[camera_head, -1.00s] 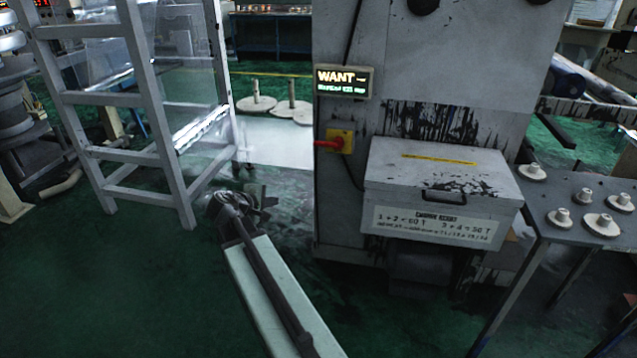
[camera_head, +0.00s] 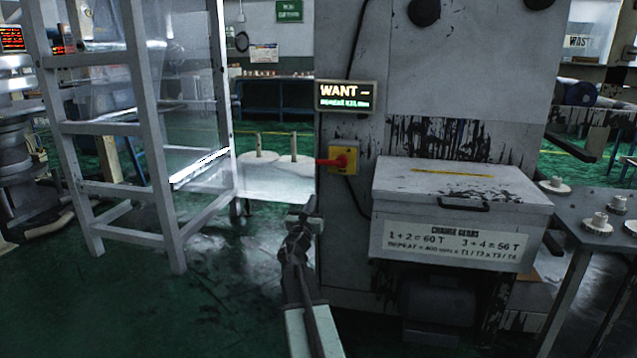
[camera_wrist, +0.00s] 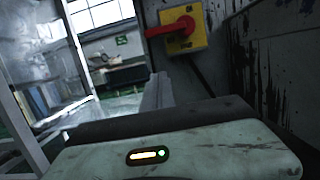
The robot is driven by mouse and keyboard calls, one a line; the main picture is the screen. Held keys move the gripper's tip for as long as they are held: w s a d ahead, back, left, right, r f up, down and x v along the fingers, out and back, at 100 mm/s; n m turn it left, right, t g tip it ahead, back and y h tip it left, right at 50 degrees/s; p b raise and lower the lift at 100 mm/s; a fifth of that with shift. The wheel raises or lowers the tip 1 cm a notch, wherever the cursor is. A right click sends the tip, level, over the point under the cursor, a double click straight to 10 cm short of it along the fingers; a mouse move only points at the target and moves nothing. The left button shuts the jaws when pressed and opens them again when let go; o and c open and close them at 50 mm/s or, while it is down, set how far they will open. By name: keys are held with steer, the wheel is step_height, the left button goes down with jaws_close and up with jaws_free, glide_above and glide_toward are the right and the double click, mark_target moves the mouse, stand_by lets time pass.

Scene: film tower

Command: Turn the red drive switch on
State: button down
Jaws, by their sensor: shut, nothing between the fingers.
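The red drive switch (camera_head: 330,162) is a red handle on a yellow plate (camera_head: 345,147), on the grey machine's left front edge. Its handle points left, about level. In the wrist view the red handle (camera_wrist: 170,28) and yellow plate (camera_wrist: 188,14) show at the upper middle, ahead of my gripper and above it. My gripper (camera_head: 307,207) is shut and empty, below and slightly left of the switch, apart from it. In the wrist view its narrow fingers (camera_wrist: 157,92) point forward below the handle.
A lit sign reading WANT (camera_head: 345,96) is above the switch. A grey change gears box (camera_head: 450,205) juts out to the right. A pale frame (camera_head: 160,190) with clear panels stands left. A table with gears (camera_head: 597,222) is far right. Green floor is open at lower left.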

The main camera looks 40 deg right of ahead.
mark_target(332, 162)
steer(key=w+d+r+p, duration=0.5)
steer(key=d+r+p, duration=0.1)
steer(key=d, duration=0.2)
steer(key=shift+r, duration=0.2)
steer(key=shift+w+d, duration=0.1)
steer(key=shift+d, duration=0.05)
